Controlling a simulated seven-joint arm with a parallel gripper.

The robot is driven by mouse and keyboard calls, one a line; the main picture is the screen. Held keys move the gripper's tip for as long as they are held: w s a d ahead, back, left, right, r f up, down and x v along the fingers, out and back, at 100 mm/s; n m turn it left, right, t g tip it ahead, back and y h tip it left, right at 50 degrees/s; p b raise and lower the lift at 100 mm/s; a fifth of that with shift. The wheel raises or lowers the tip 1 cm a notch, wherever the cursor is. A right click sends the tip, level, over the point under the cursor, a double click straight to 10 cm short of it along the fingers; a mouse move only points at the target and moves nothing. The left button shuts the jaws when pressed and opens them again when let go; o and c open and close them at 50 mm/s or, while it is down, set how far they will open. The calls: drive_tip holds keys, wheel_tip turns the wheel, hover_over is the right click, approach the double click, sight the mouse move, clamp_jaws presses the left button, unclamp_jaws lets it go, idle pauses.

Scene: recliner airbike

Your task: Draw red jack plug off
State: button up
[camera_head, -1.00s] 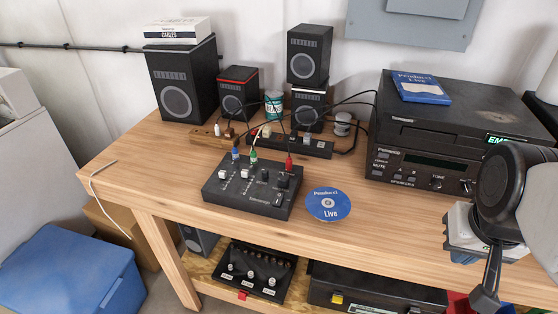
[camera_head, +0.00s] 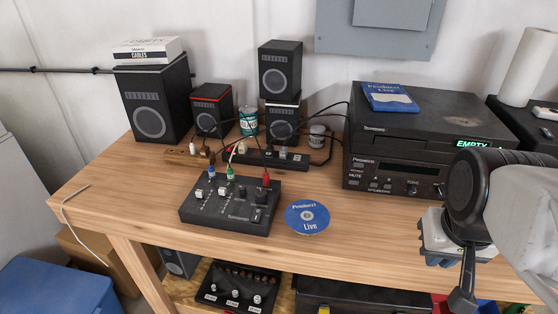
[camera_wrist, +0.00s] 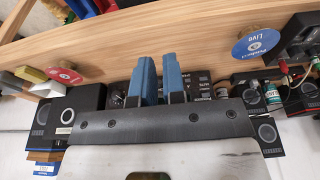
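The red jack plug (camera_head: 266,179) stands upright in the back right corner of the black mixer (camera_head: 224,216), with a cable on it. In the wrist view the red plug (camera_wrist: 283,68) shows small at the right, beside the mixer (camera_wrist: 299,35). My gripper (camera_wrist: 159,62) is open and empty, with a narrow gap between its two blue fingers. It is well to the right of the mixer, apart from the plug.
A blue disc (camera_head: 307,224) lies right of the mixer. A power strip (camera_head: 265,159) and speakers (camera_head: 279,72) stand behind it, with cables between. A large black deck (camera_head: 400,145) stands at the right. Clear wooden bench top (camera_head: 370,233) lies right of the disc.

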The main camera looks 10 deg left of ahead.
drive_tip(key=o, duration=0.5)
drive_tip(key=shift+w+a+r, duration=0.1)
drive_tip(key=shift+w+a, duration=0.05)
drive_tip(key=shift+w, duration=0.2)
drive_tip(key=shift+c, duration=0.2)
drive_tip(key=shift+o, duration=1.2)
drive_tip(key=w+a+r+n, duration=0.1)
drive_tip(key=w+a+n, duration=0.3)
drive_tip(key=w, duration=0.5)
drive_tip(key=shift+a+r+n+g, duration=0.3)
drive_tip(key=shift+a, duration=0.35)
drive_tip(key=n+g, duration=0.2)
drive_tip(key=n, duration=1.1)
hover_over(266, 174)
drive_tip(key=f, duration=0.8)
drive_tip(key=shift+d+f, duration=0.1)
drive_tip(key=shift+d, duration=0.1)
drive_tip(key=shift+a+f+n, duration=0.1)
drive_tip(key=shift+a+n, duration=0.15)
drive_tip(key=shift+n, duration=0.05)
drive_tip(key=shift+f, duration=0.15)
drive_tip(key=shift+f, duration=3.7)
